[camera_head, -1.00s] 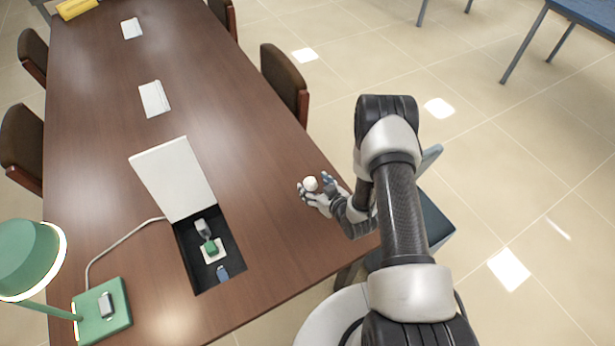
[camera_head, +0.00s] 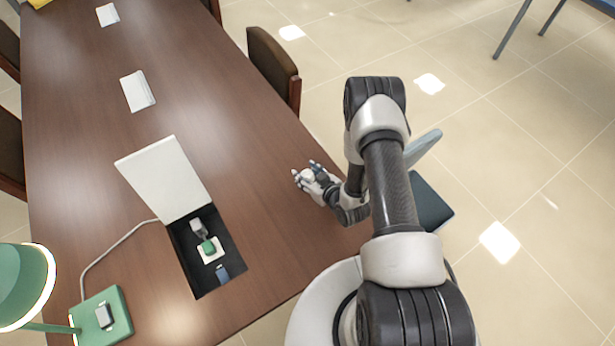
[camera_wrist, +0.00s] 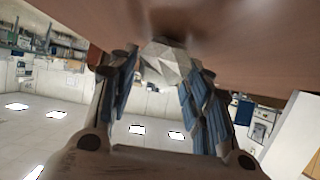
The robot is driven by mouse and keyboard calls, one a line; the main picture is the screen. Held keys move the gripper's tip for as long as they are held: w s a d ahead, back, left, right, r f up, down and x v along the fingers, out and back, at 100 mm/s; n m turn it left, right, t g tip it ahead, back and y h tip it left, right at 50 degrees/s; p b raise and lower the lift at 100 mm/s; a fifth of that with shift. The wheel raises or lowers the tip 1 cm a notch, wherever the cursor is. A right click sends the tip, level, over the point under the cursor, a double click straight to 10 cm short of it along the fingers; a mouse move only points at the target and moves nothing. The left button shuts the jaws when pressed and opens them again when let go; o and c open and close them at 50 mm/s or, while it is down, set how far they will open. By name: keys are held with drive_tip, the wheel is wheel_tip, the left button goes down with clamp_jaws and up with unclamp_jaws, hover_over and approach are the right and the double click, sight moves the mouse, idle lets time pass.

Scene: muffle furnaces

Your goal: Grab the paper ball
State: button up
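The paper ball (camera_head: 307,176) is small, white and crumpled, and it is at the right edge area of the brown table (camera_head: 262,195). In the wrist view the faceted ball (camera_wrist: 165,64) sits between the tips of my gripper's (camera_wrist: 162,85) blue-padded fingers, with the brown tabletop close behind it. My gripper (camera_head: 308,173) has its fingers closed in on both sides of the ball and appears to hold it. I cannot tell whether the ball is clear of the table.
An open socket box (camera_head: 205,250) with a raised white lid (camera_head: 165,180) is set in the table. A green lamp (camera_head: 100,312) with a cable stands at front left. Papers (camera_head: 137,91) lie farther back. Chairs (camera_head: 272,68) line the table. The tabletop around my gripper is clear.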

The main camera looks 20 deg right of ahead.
drive_tip(key=shift+c, duration=0.8)
